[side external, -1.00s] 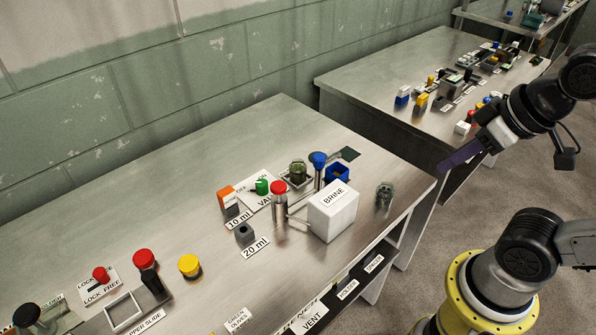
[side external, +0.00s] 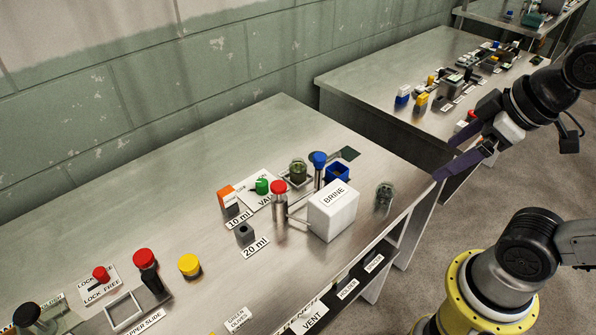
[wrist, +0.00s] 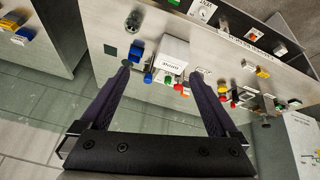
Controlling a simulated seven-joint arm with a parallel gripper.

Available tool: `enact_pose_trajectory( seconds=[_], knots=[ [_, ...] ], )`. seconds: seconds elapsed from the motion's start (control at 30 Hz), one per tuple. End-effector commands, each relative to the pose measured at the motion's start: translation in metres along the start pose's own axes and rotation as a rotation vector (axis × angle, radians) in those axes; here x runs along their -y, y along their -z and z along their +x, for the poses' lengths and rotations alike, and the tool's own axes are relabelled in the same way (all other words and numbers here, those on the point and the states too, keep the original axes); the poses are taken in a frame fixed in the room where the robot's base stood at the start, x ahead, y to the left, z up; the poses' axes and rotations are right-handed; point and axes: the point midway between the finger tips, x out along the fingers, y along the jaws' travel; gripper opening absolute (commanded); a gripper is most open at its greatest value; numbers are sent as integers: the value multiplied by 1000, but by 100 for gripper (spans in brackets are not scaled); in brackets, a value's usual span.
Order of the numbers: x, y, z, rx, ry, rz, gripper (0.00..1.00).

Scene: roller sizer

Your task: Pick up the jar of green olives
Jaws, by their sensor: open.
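My gripper (side external: 445,160) is open and empty, with purple fingers, off the right end of the bench. In the wrist view its fingertips (wrist: 160,72) are wide apart, with bench items beyond them.
The white BRINE box (side external: 332,212) stands between the two jars, with a blue container (side external: 337,174) behind it. The red-topped post (side external: 279,205) and blue-topped post (side external: 319,170) stand upright nearby. A second bench (side external: 365,85) with several small items stands behind. The near bench's back is clear.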

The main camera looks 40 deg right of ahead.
Motion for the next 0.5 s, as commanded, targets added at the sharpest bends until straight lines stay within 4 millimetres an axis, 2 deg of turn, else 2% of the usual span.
enact_pose_trajectory(
  seconds=[0.1,0.27,0.37,0.5],
  knots=[
    [-8,30,-16,-19,-7,-194,96],
    [-22,85,-23,5,4,-480,96],
    [-31,122,-17,32,23,-650,96],
    [-43,172,5,75,65,-868,96]
  ],
)
